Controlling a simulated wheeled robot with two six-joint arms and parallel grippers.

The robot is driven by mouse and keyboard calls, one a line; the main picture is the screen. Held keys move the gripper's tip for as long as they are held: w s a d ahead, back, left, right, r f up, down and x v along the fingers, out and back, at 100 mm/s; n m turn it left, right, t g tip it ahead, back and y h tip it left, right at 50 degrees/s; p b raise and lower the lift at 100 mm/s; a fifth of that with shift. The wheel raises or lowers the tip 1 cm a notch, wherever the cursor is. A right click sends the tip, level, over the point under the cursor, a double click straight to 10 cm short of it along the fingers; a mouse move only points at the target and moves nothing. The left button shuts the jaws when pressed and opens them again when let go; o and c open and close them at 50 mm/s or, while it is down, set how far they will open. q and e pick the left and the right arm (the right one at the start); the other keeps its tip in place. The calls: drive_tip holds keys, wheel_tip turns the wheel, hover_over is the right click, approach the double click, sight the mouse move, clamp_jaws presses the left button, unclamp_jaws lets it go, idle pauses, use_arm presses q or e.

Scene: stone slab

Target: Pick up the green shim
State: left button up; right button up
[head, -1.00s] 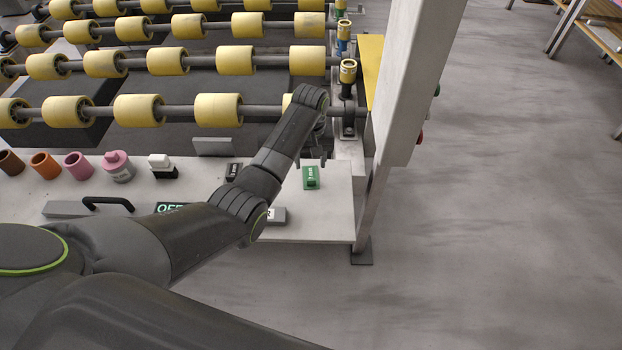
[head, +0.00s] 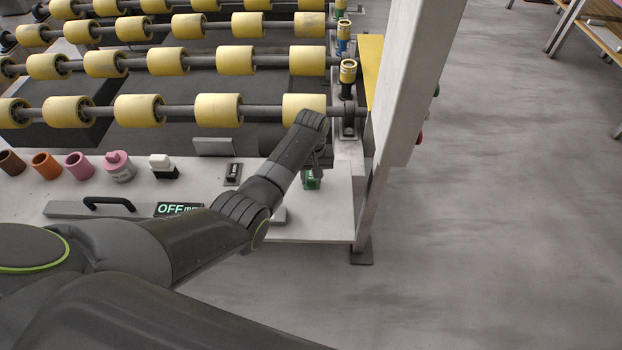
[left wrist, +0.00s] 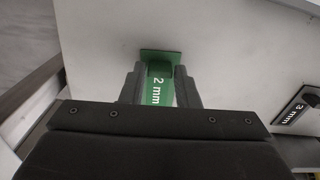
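The green shim (head: 312,183) stands near the right end of the pale ledge, partly hidden by my left gripper (head: 314,173). In the left wrist view the green shim (left wrist: 158,90), marked "2 mm", has a flat green plate beyond the fingertips. The left gripper's fingers (left wrist: 160,72) lie along both sides of its raised part, with hardly any gap, and appear shut on it. The shim still seems to be at the ledge surface. My right gripper is not in view.
A black shim (head: 233,173), marked "3 mm" in the left wrist view (left wrist: 297,107), lies left of the forearm. A post (head: 405,90) rises at the right; yellow rollers lie behind.

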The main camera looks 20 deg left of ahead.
use_arm(q)
clamp_jaws()
wheel_tip(320, 180, up, 10)
idle(0.5)
